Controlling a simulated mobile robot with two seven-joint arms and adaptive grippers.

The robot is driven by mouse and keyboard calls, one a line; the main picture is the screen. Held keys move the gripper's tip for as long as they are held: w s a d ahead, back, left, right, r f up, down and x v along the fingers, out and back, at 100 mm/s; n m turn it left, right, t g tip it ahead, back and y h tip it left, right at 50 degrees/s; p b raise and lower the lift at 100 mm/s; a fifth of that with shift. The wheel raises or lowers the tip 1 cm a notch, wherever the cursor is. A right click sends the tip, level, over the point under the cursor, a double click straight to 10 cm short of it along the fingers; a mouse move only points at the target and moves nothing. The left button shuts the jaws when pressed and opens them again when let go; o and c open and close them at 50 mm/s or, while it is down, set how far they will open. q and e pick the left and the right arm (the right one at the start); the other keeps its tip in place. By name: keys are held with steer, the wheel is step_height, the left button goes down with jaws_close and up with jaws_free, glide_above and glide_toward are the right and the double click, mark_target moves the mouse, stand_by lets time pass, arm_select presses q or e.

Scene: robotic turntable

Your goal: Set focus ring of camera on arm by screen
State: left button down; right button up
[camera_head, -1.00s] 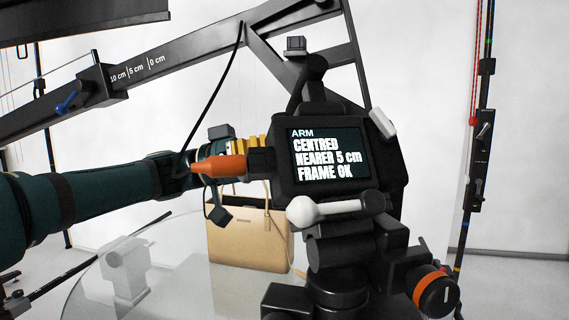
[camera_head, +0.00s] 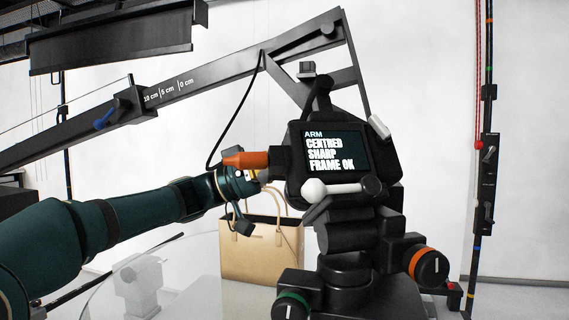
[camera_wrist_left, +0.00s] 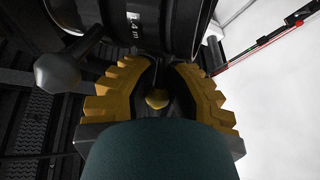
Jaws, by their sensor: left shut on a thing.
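The camera on the arm (camera_head: 296,185) stands at the middle right of the head view, its screen (camera_head: 336,152) facing me. The screen reads "ARM, CENTRED, SHARP, FRAME OK". My left gripper (camera_head: 250,182) is shut at the camera's far left side, below an orange-tipped part (camera_head: 246,159). In the left wrist view, yellow ribbed parts (camera_wrist_left: 118,92) curve on both sides of a small yellow knob (camera_wrist_left: 157,98). Beyond them a dark barrel carries the mark "1.4 m" (camera_wrist_left: 138,27). The focus ring's contact with the fingers is largely hidden in the head view. My right gripper is not in view.
A tan handbag (camera_head: 262,252) stands behind the camera on a pale round turntable (camera_head: 205,262). A black boom (camera_head: 225,80) with centimetre marks crosses above my left arm. Knobs with orange (camera_head: 430,266) and green (camera_head: 290,306) rings sit low on the camera's support.

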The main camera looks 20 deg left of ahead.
arm_select(q)
steer(key=c, duration=0.8)
jaws_free()
steer(key=shift+a, duration=0.1)
steer(key=shift+c, duration=0.2)
steer(key=v, duration=1.2)
steer(key=shift+s, duration=0.1)
